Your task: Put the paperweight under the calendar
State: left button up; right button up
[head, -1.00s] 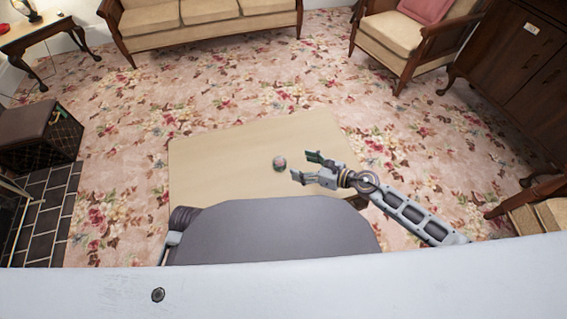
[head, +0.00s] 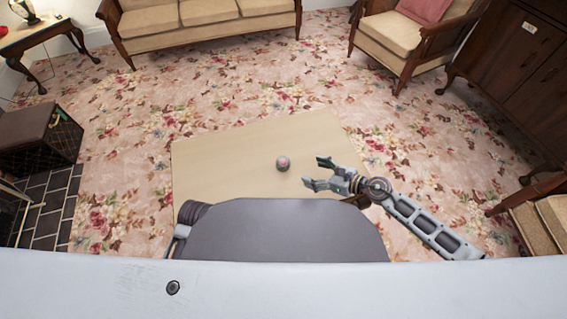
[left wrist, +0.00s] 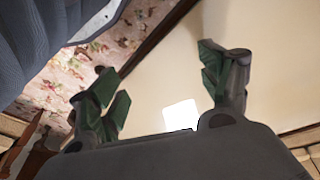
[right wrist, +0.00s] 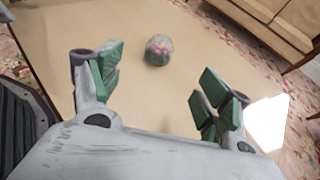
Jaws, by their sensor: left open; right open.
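The paperweight (head: 283,163) is a small glassy ball with pink and green inside, resting on the pale wooden table (head: 215,165). It also shows in the right wrist view (right wrist: 158,50), ahead of the fingers and apart from them. My right gripper (head: 314,173) is open and empty, just right of the paperweight in the head view. My left gripper (left wrist: 158,78) is open and empty in the left wrist view; the head view does not show its fingers. I cannot make out a calendar for sure; a small white card (head: 529,28) is on the dark cabinet (head: 515,60).
The tabletop around the paperweight is clear. A sofa (head: 205,25) and an armchair (head: 405,35) stand beyond the flowered carpet. A side table (head: 40,35) is at the far left, a dark box stool (head: 40,140) nearer. Another chair (head: 540,210) is at the right.

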aim_at(288, 164)
pick_arm(q)
jog(key=shift+w+r, duration=0.1)
jog(key=shift+r, duration=0.05)
pick_arm(e)
jog(key=shift+x, duration=2.1)
pick_arm(q)
jog(key=shift+d+r+b, duration=0.1)
jog(key=shift+b, duration=0.2)
pick_arm(e)
jog(key=x, duration=0.2)
jog(key=shift+w+a+f, duration=0.1)
jog(key=shift+w+a, duration=0.05)
jog(key=shift+w, duration=0.05)
pick_arm(q)
jog(key=shift+r, duration=0.4)
pick_arm(e)
jog(key=shift+x, duration=0.95)
jog(key=shift+a, duration=0.1)
